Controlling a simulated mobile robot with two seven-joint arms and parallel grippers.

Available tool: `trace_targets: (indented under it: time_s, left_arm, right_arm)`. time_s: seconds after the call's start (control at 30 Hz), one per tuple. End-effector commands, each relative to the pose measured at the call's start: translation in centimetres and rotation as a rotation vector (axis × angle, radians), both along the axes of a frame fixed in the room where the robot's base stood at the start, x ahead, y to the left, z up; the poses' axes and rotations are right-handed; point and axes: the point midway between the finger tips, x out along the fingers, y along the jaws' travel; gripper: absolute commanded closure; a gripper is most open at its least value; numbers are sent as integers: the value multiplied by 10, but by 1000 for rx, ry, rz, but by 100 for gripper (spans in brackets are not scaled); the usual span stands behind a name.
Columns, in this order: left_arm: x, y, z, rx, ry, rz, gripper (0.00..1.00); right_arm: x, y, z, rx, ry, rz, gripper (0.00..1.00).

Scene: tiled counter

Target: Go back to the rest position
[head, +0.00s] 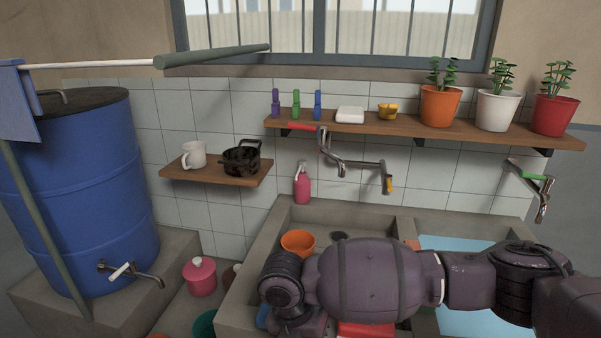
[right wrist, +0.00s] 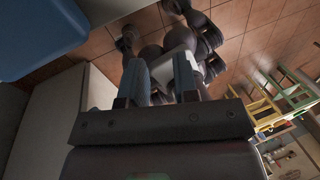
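My right arm crosses the lower right of the head view, over the front of the concrete sink. Its gripper is hidden in that view. In the right wrist view my right gripper (right wrist: 162,80) has its two blue-grey fingers apart, with a gap between them and nothing held. Beyond the fingers are dark rounded parts that look like my own body, above a tiled floor (right wrist: 235,15). My left arm and left gripper are in neither view.
The concrete sink (head: 258,250) holds an orange cup (head: 298,243); its right basin has water (head: 462,243). Taps (head: 355,165) hang above. Plant pots (head: 440,105) line the shelf. A pan (head: 241,160) and mug (head: 193,154) sit on a small shelf. A blue barrel (head: 85,190) stands left.

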Motion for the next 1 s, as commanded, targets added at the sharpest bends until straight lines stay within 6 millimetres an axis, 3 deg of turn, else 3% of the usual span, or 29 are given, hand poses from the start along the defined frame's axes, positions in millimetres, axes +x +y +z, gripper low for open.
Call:
trace_targets:
  time_s: [0.2,0.53,0.77,1.0]
  left_arm:
    - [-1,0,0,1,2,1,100]
    - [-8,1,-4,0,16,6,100]
    - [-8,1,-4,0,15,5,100]
    - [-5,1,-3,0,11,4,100]
  right_arm:
    - [-47,24,-26,158,10,-166,72]
    - [-93,41,-38,374,16,-553,72]
    - [-109,32,-41,481,20,-901,72]
    - [-119,-1,-47,534,6,-1312,72]
